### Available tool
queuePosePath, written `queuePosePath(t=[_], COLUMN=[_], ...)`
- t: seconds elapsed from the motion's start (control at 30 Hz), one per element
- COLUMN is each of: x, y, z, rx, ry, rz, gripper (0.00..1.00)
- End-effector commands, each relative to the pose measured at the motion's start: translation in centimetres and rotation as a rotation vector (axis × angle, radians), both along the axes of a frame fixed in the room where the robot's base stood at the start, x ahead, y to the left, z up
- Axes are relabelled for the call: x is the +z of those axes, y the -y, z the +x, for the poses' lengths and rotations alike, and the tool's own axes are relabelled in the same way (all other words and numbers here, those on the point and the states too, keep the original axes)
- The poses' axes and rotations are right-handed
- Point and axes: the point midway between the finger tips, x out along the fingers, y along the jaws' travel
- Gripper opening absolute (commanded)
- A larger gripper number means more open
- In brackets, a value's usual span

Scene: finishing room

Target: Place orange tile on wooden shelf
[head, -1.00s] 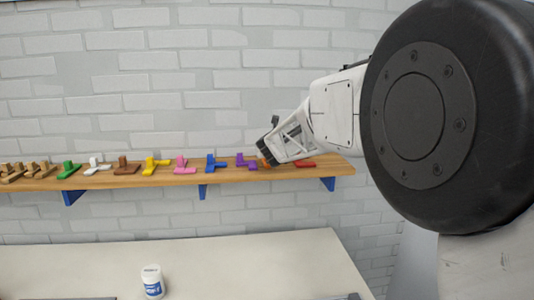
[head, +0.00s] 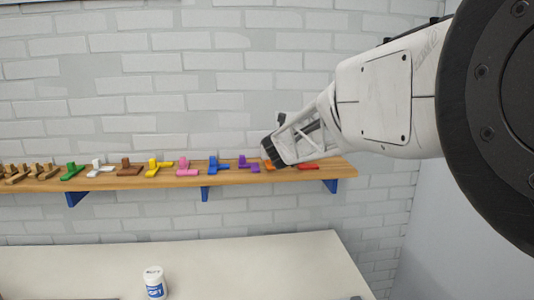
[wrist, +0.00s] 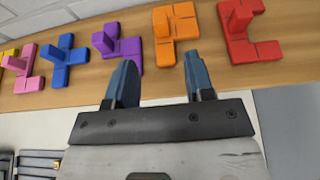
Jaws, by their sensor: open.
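The orange tile (wrist: 175,30) lies on the wooden shelf (wrist: 290,72), between the purple tile and the red tile in the wrist view. In the head view only a sliver of the orange tile (head: 267,164) shows beside my gripper (head: 272,150). The shelf (head: 225,178) runs along the brick wall. In the wrist view my gripper (wrist: 160,60) is open, with its two blue fingers apart and nothing between them. The fingertips point toward the orange tile and are apart from it.
The red tile (wrist: 240,30) is right of the orange one and the purple tile (wrist: 118,45) left. Several other coloured tiles line the shelf further left. A white table (head: 230,265) below holds a white jar (head: 154,283).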

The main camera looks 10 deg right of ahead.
Motion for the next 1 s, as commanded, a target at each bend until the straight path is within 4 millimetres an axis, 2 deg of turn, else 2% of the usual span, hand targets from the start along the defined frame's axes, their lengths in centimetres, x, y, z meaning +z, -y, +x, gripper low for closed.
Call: queuePosePath(t=[0.47, 0.63, 0.77, 0.87, 1.0], x=[0.0, 0.3, 0.8, 1.1, 1.1], y=[0.0, -0.2, -0.5, -0.9, -1.4], z=[-0.1, -1.2, -3.5, -6.2, -11.1], rx=[0.004, 0.058, 0.163, 0.283, 0.492], ry=[-0.001, -0.01, -0.027, -0.045, -0.07], rz=[-0.005, -0.075, -0.208, -0.358, -0.612], gripper=[0.49, 0.49, 0.49, 0.49, 0.49])
